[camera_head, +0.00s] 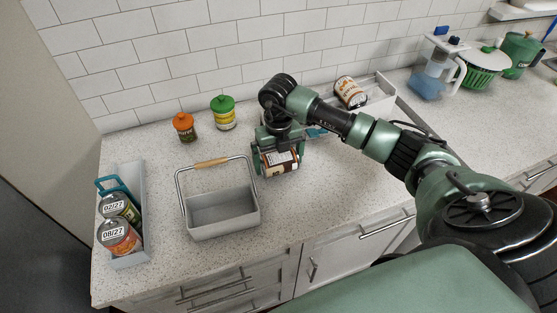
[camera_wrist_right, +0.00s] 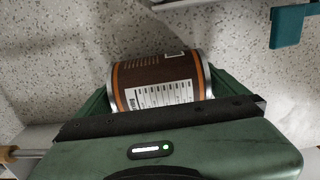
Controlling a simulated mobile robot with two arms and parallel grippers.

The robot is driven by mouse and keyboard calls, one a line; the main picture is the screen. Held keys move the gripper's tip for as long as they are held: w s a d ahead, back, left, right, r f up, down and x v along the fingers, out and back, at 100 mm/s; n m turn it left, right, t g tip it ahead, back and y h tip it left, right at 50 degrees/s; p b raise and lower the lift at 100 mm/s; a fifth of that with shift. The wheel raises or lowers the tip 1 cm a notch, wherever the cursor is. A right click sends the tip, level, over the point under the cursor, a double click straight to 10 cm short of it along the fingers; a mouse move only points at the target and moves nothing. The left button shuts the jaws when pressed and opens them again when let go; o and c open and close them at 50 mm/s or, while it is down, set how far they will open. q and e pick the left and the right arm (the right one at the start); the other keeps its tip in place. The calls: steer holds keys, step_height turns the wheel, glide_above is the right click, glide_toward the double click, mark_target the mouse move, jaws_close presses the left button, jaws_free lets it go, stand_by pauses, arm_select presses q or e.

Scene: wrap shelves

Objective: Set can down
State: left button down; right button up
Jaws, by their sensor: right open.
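A brown can with a white label and orange bands (camera_head: 280,162) is between the fingers of my right gripper (camera_head: 279,165), on the counter just right of the grey basket. In the right wrist view the can (camera_wrist_right: 155,82) lies on its side, its metal rims to left and right. The fingers of my right gripper (camera_wrist_right: 155,95) stand at its two ends. The gripper is open around the can. The can seems to rest on the speckled counter (camera_head: 330,190), but its underside is hidden. My left gripper is not in view.
A grey basket with a wooden handle (camera_head: 222,212) stands left of the can. A grey tray (camera_head: 132,257) at far left holds dated cans. Orange (camera_head: 185,128) and green-yellow (camera_head: 223,113) jars stand behind. A white bin (camera_head: 376,98) with another can (camera_head: 350,92) stands at the back right.

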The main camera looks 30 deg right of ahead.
steer(key=c, duration=1.6)
steer(key=shift+c, duration=0.2)
steer(key=shift+r, duration=0.15)
step_height(320, 180, up, 12)
steer(key=b, duration=0.3)
steer(key=shift+w, duration=0.1)
step_height(320, 180, up, 8)
steer(key=s+a+f+m, duration=0.5)
steer(key=s+a+m, duration=0.1)
steer(key=m, duration=1)
steer(key=s+a+f+m, duration=0.5)
steer(key=s+m, duration=0.3)
steer(key=m, duration=0.9)
steer(key=shift+s+a+f, duration=0.2)
steer(key=shift+s+a, duration=0.15)
steer(key=shift+a, duration=0.4)
